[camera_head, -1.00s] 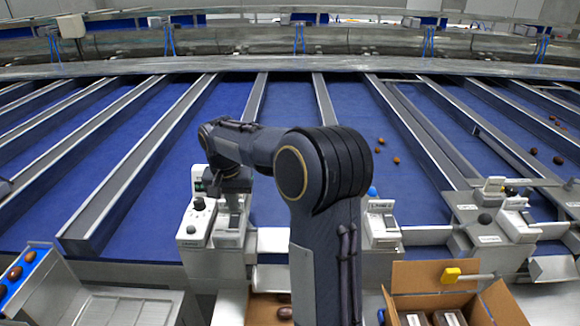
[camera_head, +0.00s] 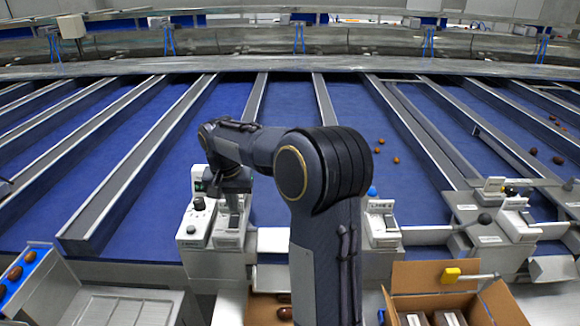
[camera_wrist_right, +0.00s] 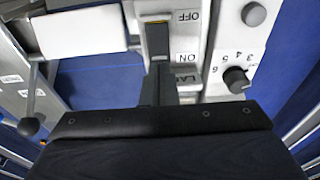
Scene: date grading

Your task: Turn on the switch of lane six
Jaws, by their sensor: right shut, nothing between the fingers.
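My right gripper (camera_head: 233,208) is shut with nothing between its fingers, reaching down onto a white-grey switch box (camera_head: 196,222) in the head view. In the right wrist view the box's switch (camera_wrist_right: 157,38) is a dark upright slot beside upside-down OFF and ON labels. The shut fingertips (camera_wrist_right: 160,72) are at its ON end and hide part of it; I cannot tell whether they touch it. My left gripper is not in view.
A black dial (camera_wrist_right: 236,78) marked 3 to 6 sits beside the switch. Another switch box (camera_head: 382,225) with a blue knob stands to the right. Blue lanes with metal dividers run behind. A cardboard box (camera_head: 400,275) stands front right, a metal tray (camera_head: 130,308) front left.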

